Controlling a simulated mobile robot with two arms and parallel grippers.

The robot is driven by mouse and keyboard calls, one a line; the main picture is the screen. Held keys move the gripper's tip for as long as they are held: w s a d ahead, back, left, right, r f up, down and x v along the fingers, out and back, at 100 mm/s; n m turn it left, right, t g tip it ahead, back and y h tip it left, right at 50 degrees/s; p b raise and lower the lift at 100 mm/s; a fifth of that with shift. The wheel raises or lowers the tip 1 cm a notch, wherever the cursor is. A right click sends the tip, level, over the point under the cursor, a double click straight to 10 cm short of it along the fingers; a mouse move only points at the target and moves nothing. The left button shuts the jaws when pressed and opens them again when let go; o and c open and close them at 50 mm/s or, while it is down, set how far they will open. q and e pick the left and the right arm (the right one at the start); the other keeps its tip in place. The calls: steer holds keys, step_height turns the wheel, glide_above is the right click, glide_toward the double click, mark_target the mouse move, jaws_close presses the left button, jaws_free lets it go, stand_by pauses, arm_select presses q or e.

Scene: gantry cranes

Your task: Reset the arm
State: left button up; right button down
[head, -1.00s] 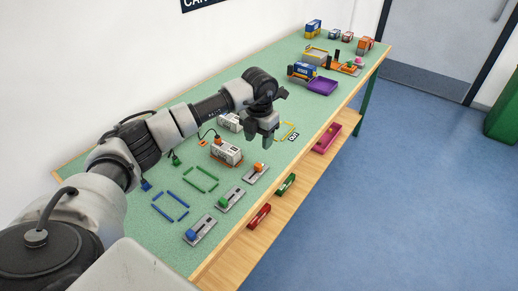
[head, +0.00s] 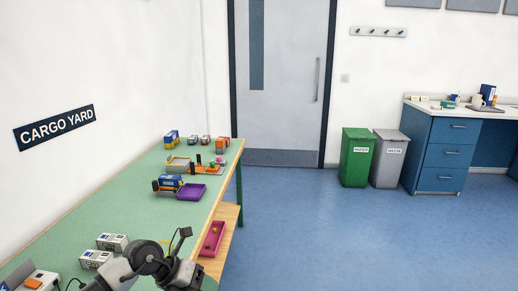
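My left arm (head: 118,272) comes in at the bottom left of the head view, over the front part of the green table (head: 132,205). My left gripper (head: 184,276) is at the lower edge of the picture, near the table's right edge. Its fingers are not clear, so I cannot tell whether it is open or shut. My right arm and gripper are not in view.
White container blocks (head: 112,242) stand beside my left arm. A purple tray (head: 192,193) and small vehicles (head: 171,136) are farther back. A pink tray (head: 212,238) is on the lower shelf. Green (head: 355,158) and grey bins (head: 389,160) stand right of the door; the blue floor between is open.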

arm_select(q)
steer(key=s+d+r+n+t+h, duration=0.2)
steer(key=s+d+r+h, duration=0.15)
steer(key=d+h, duration=0.35)
step_height(320, 180, up, 6)
steer(key=n+t, duration=1.1)
steer(key=s+a+f+n+y, duration=0.8)
steer(key=a+f+n+y, duration=0.35)
steer(key=n+y, duration=0.65)
steer(key=s+a+f+n+g+h, duration=0.1)
steer(key=s+f+n+g, duration=0.25)
steer(key=s+g, duration=0.45)
steer(key=s+a+f+n+g+h, duration=0.1)
steer(key=s+f+n+g+h, duration=0.2)
steer(key=s, duration=0.8)
step_height(320, 180, down, 26)
steer(key=m+g+y+p, duration=0.1)
steer(key=g+p, duration=0.1)
steer(key=s+a+f+p, duration=0.2)
steer(key=s+f, duration=1.1)
steer(key=s, duration=0.3)
steer(key=shift+s+a+f+g, duration=0.2)
steer(key=shift+s+a+g, duration=0.1)
steer(key=shift+s+g, duration=0.1)
